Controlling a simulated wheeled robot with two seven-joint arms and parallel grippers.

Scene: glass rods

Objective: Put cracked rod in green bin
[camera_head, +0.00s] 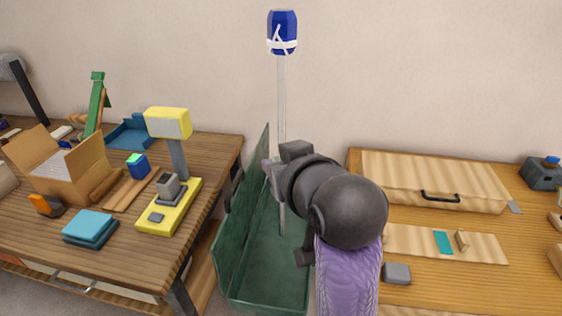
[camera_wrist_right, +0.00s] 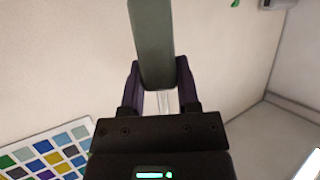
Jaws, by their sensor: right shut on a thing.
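The glass rod (camera_head: 282,110) is upright, long and clear, with a blue cap (camera_head: 283,33) at its top that bears white crack-like marks. My right gripper (camera_head: 274,172) is shut on the rod around its middle. The green bin (camera_head: 237,240) stands between the two tables, and the rod's lower end reaches down in front of its inside. I cannot tell whether the rod touches the bin floor. In the right wrist view, my right gripper (camera_wrist_right: 160,85) has a grey-green bar between its fingers, with a clear strip of rod below. My left gripper is out of view.
The left table (camera_head: 130,275) holds a yellow lamp-like device (camera_head: 168,170), a cardboard box (camera_head: 60,165) and blue pads (camera_head: 90,228). The right table (camera_head: 470,285) holds a wooden case (camera_head: 435,180) and a wooden board (camera_head: 485,244). The wall behind is bare.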

